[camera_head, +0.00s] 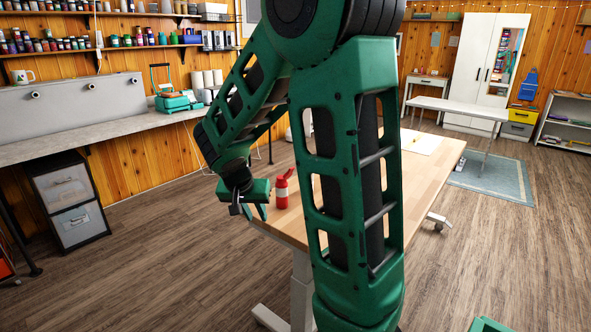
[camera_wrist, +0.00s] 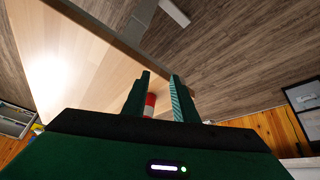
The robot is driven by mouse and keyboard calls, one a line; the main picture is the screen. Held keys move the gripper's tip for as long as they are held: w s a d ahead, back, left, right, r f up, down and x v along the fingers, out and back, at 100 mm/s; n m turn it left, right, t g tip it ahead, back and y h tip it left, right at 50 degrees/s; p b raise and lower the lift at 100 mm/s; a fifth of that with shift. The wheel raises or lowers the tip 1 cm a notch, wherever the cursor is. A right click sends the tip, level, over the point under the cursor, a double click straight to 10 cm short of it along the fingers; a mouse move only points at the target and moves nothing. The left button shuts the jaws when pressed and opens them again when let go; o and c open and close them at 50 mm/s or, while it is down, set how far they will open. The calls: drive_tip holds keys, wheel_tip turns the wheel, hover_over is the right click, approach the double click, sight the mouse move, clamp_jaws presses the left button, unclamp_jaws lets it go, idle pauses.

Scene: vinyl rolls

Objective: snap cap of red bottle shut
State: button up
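The red bottle (camera_head: 281,194) stands upright on the wooden table (camera_head: 434,169) near its left edge. Its red top has a part tilted up to the right, which looks like a raised cap (camera_head: 288,174); the hinge is too small to make out. My gripper (camera_head: 262,211) is just left of the bottle, at about its height. In the wrist view my gripper (camera_wrist: 160,86) has its two fingers apart. A red and white part of the bottle (camera_wrist: 150,104) shows between and beyond them, close to one finger. Its cap is hidden there, and contact cannot be told.
A sheet of paper (camera_head: 420,142) lies farther back on the table. My arm covers much of the table in the head view. A drawer unit (camera_head: 70,200) and a workbench (camera_head: 110,125) line the left wall. The floor around the table is mostly clear.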

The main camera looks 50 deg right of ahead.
drive_tip(key=w+d+f+m+g+h, duration=0.1)
drive_tip(key=w+d+m+h, duration=0.2)
drive_tip(key=d, duration=0.4)
drive_tip(key=w+d+f+m+g+h, duration=0.1)
drive_tip(key=w+d+m+h, duration=0.15)
drive_tip(key=d+m, duration=0.3)
drive_tip(key=m+h, duration=0.4)
drive_tip(key=h, duration=0.3)
approach(294, 168)
wheel_tip(294, 168, down, 2)
drive_tip(key=d, duration=0.2)
drive_tip(key=shift+w+d+r+m+g, duration=0.15)
drive_tip(key=shift+w+m+g, duration=0.05)
drive_tip(key=shift+w+g, duration=0.1)
drive_tip(key=shift+w+d+r+m+g, duration=0.15)
drive_tip(key=shift+w+r+g, duration=0.05)
drive_tip(key=shift+w, duration=0.1)
drive_tip(key=shift+d+r+h, duration=0.1)
drive_tip(key=shift+d+h, duration=0.15)
drive_tip(key=shift+d, duration=0.25)
drive_tip(key=d, duration=0.9)
drive_tip(key=shift+d, duration=0.4)
drive_tip(key=shift+a, duration=0.1)
clamp_jaws()
